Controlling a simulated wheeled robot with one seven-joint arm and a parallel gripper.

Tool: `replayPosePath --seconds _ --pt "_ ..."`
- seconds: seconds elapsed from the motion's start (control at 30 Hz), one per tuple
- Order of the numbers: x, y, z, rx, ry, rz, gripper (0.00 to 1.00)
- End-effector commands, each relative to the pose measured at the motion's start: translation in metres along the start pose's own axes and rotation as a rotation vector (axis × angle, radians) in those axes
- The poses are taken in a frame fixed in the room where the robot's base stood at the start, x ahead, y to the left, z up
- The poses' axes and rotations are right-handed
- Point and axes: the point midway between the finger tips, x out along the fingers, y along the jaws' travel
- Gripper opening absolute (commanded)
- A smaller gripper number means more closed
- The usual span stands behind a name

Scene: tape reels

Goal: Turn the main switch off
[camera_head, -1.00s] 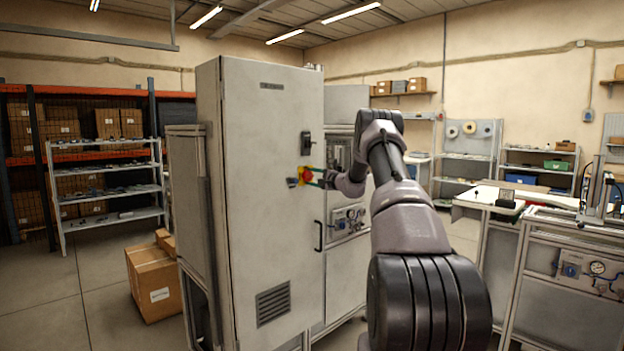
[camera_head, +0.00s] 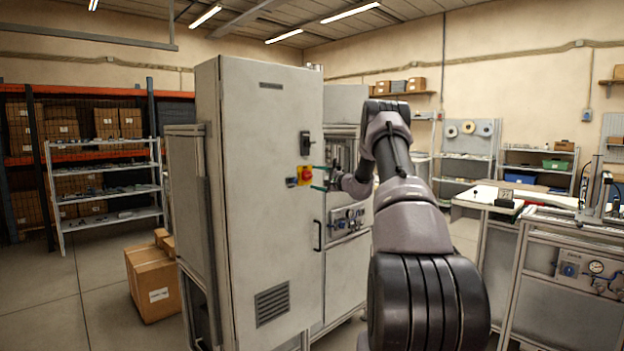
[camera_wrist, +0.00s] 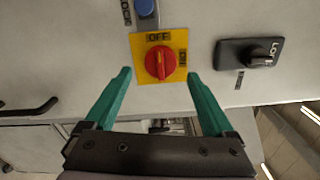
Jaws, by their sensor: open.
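The main switch is a red rotary knob (camera_wrist: 159,62) on a yellow plate (camera_wrist: 143,73). It also shows on the cabinet door in the head view (camera_head: 305,173). In the wrist view its ridge runs up and down the picture, in line with the OFF label at the top; the other label is at the right. My gripper (camera_wrist: 159,73) is open, its green fingers apart and empty, with the knob visible between and beyond the tips. In the head view my gripper (camera_head: 318,178) stands just right of the switch, off the door.
A blue button (camera_wrist: 145,8) sits beside the switch plate. A black door lock handle (camera_wrist: 262,58) is on the same tall grey cabinet (camera_head: 265,230). A black pull handle (camera_wrist: 30,108) is lower on the door. Cardboard boxes (camera_head: 153,283) stand on the floor at left.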

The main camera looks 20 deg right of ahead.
Motion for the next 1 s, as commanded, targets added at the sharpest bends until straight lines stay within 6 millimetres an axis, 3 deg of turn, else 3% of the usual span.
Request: replayPosePath --seconds 0.2,0.4,1.0 --pt "-0.046 0.000 -0.001 0.001 0.003 0.002 0.89" --pt "-0.069 0.001 0.000 0.001 0.001 0.001 0.89" --pt "-0.073 -0.001 0.002 -0.002 -0.003 0.002 0.89"
